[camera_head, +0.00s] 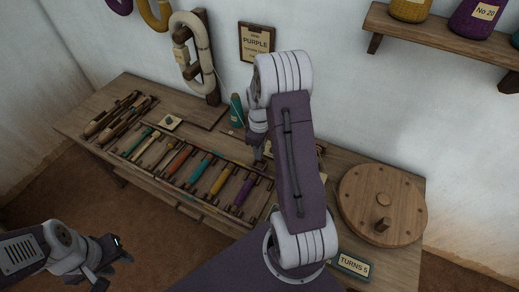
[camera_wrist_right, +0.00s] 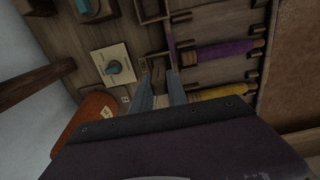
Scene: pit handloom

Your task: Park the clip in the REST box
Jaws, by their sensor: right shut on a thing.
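My right gripper (camera_head: 257,157) is low over the back of the table in the head view, partly hidden by my own arm. An open wooden box (camera_wrist_right: 152,10) shows at the top edge of the wrist view, beyond the fingertips. I cannot read a REST label on it. My left gripper (camera_head: 116,264) is open and empty, low at the left, away from the table.
A rack of coloured bobbins (camera_head: 188,166) lies along the table front, with wooden shuttles (camera_head: 120,115) at its left. A teal thread cone (camera_head: 237,111) stands behind. A round wooden wheel (camera_head: 382,200) with a peg is at the right, near a TURNS sign (camera_head: 353,264).

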